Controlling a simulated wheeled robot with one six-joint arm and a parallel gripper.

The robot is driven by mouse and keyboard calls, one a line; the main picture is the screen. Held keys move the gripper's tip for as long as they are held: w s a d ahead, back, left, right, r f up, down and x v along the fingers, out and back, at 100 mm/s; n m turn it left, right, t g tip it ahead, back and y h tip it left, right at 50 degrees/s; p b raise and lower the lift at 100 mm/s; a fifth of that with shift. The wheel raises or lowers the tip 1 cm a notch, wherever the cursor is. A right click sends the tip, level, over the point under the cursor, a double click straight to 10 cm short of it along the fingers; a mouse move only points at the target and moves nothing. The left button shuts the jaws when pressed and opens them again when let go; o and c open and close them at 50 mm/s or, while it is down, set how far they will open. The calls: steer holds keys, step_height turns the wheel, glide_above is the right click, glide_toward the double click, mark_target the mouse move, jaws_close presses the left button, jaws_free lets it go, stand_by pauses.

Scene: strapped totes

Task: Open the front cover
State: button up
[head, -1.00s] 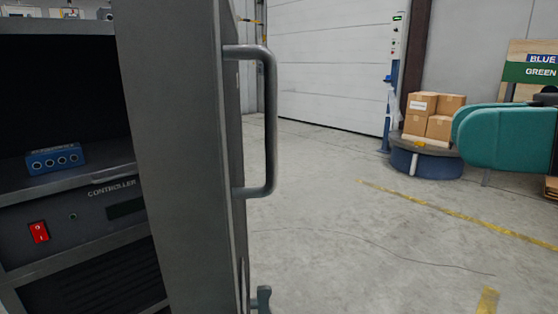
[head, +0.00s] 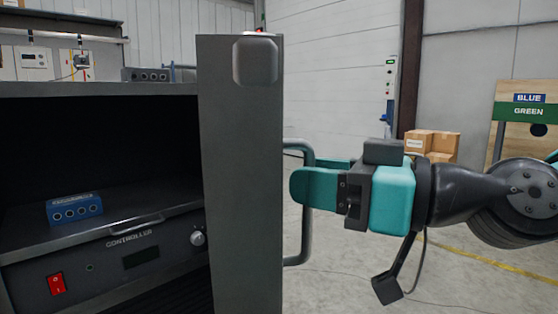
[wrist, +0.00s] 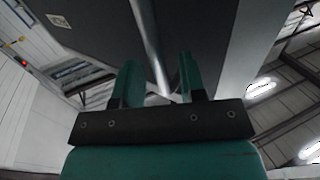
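The front cover (head: 240,190) is a grey panel standing ajar, swung out from the dark cabinet, whose interior shows on the left. Its bar handle (head: 305,240) is on the cover's right side. My gripper (head: 318,175) reaches in from the right at the handle, one teal finger in front of the bar and one behind it. In the wrist view, the handle bar (wrist: 150,40) runs down between my two spread fingers (wrist: 158,80), with gaps on both sides. Whether either finger touches the bar is unclear.
Inside the cabinet are a blue connector box (head: 75,208) and a controller unit (head: 130,255) with a red switch. Cartons (head: 430,145) and a sign board (head: 530,115) stand behind my arm. Open concrete floor (head: 350,270) lies right of the cover.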

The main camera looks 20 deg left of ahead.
steer(key=shift+a, duration=0.6)
jaws_close()
steer(key=shift+w+d, duration=0.1)
